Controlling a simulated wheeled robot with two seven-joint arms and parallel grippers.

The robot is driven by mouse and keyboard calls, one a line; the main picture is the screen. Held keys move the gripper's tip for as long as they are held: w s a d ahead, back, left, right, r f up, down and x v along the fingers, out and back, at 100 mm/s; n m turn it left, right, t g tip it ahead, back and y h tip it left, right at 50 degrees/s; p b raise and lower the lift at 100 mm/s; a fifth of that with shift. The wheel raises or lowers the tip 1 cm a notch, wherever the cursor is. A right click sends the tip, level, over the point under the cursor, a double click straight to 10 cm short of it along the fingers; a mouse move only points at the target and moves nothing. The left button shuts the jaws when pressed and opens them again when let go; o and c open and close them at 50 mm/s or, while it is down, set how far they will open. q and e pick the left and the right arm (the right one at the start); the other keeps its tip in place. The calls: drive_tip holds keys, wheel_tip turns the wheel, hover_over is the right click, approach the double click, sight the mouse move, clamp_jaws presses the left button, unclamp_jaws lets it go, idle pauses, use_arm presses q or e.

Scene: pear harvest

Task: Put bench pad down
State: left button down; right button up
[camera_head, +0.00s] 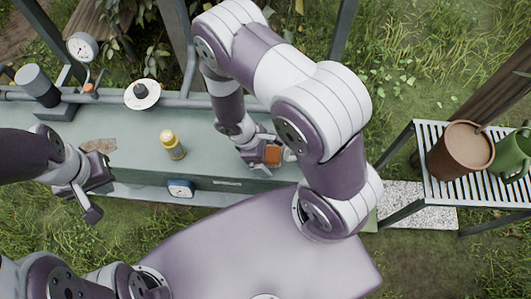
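A small orange-brown block (272,154), which looks like the bench pad, is between the fingers of my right gripper (268,154). The gripper is low over the right part of the grey-green bench (215,150); I cannot tell whether the block touches the bench top. Part of the block is hidden by the gripper. My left gripper (99,190) is at the front left edge of the bench, with its fingers apart and nothing between them.
A yellow-capped bottle (172,145) stands mid-bench, with a blue-framed dial (181,188) on the front edge. A brown patch (98,145), a white dish (142,94) and a gauge (82,46) are further left. A slatted stand at right holds a brown pot (459,151) and a green can (513,155).

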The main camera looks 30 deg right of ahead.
drive_tip(key=shift+w, duration=0.1)
idle(0.3)
drive_tip(key=shift+r, duration=0.4)
drive_tip(key=p+v, duration=0.1)
drive_tip(key=v, duration=1.1)
wheel_tip(320, 180, up, 11)
drive_tip(key=m+t+y, duration=0.4)
drive_tip(key=m, duration=0.8)
hover_over(267, 153)
drive_tip(key=shift+w+f, duration=0.1)
drive_tip(key=shift+w, duration=0.1)
